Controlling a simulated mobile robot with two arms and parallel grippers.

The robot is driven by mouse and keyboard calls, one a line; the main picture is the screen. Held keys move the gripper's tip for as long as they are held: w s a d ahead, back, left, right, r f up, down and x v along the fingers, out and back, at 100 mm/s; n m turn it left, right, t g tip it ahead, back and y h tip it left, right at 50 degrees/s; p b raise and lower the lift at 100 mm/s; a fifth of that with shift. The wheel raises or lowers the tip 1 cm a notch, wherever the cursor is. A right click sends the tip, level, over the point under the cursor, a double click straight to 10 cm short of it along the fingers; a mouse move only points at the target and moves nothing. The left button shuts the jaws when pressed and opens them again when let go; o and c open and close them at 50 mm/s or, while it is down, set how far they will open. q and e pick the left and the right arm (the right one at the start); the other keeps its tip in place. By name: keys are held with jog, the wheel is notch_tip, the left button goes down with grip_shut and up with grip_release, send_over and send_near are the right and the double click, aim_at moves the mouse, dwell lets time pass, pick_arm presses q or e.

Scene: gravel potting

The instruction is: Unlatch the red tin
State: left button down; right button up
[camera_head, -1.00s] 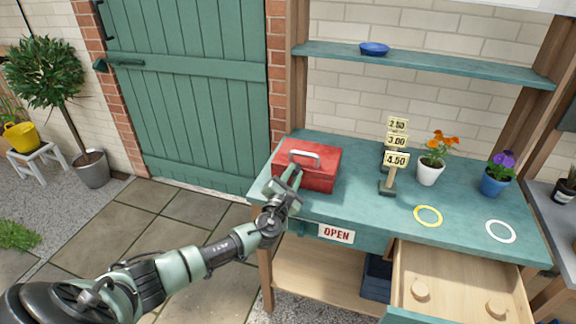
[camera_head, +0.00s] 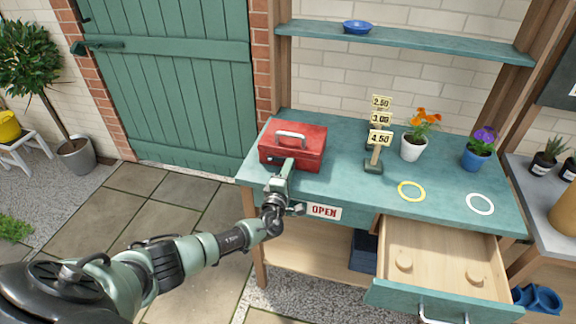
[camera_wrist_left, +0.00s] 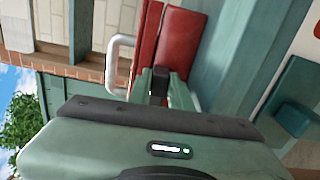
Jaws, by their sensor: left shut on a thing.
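The red tin (camera_head: 309,147) stands on the left end of the teal bench, lid down, with a pale handle (camera_head: 290,136) on it. It also shows in the left wrist view (camera_wrist_left: 178,42), turned on its side by the camera's tilt. My left gripper (camera_head: 286,165) is at the tin's front face. In the left wrist view its fingers (camera_wrist_left: 160,84) are shut on a small dark piece at the tin's front, which looks like the latch. The fingers hide most of that piece. My right gripper is in neither view.
The bench top (camera_head: 340,175) is clear just right of the tin. Price signs (camera_head: 379,138), an orange-flowered pot (camera_head: 412,148) and a purple-flowered pot (camera_head: 476,158) stand further right. Below, an open drawer (camera_head: 445,262) juts out. A shelf (camera_head: 430,45) runs above.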

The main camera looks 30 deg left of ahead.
pick_arm(q)
jog(key=shift+f+m, duration=0.3)
jog(key=shift+m, duration=0.1)
jog(key=c, duration=1.3)
grip_release()
jog(key=shift+r, duration=0.1)
notch_tip(320, 180, up, 20)
jog(key=p, duration=0.6)
